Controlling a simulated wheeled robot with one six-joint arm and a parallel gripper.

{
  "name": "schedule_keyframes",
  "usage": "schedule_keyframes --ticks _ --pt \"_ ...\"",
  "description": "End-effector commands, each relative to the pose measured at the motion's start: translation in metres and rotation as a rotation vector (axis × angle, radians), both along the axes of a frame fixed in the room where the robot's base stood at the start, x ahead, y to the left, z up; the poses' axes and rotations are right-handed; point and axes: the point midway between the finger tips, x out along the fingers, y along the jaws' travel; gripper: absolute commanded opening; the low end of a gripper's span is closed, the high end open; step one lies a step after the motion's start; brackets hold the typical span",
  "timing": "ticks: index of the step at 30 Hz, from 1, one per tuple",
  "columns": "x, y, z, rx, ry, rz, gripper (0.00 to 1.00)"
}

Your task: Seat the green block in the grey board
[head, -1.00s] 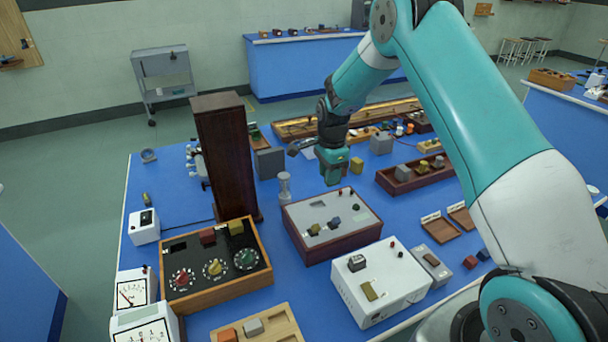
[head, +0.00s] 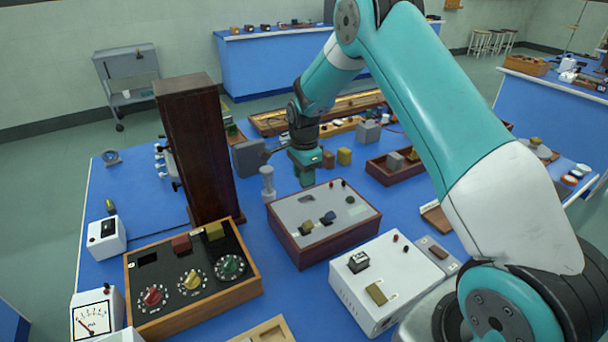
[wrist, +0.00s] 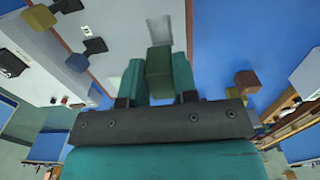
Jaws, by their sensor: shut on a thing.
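My gripper (head: 305,169) is shut on the green block (wrist: 158,70), which shows between the two teal fingers in the wrist view. In the head view the gripper points down by the far edge of the grey board (head: 322,240), and the block is hard to make out from the fingers. The grey board is the grey top of a box with reddish-brown sides; it also shows in the wrist view (wrist: 125,38), left of and beneath the block. A dark yellow block (head: 307,228) and a blue block (head: 328,217) stand on it. A dark opening (head: 306,199) shows near its far left.
A tall dark wooden case (head: 195,150) stands left of the board. A pale pillar-like piece (head: 267,183) is close to the board's far left corner. A yellow block (head: 344,156) and a brown block (head: 328,159) are right of the gripper. A white box (head: 388,285) stands in front.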

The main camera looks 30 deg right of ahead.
Motion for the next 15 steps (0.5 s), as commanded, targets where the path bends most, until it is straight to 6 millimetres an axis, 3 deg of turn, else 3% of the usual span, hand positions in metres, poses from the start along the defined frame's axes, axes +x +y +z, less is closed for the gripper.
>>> schedule_keyframes --ticks 15 --pt "-0.001 -0.003 -0.033 0.0 0.0 -0.004 0.04"
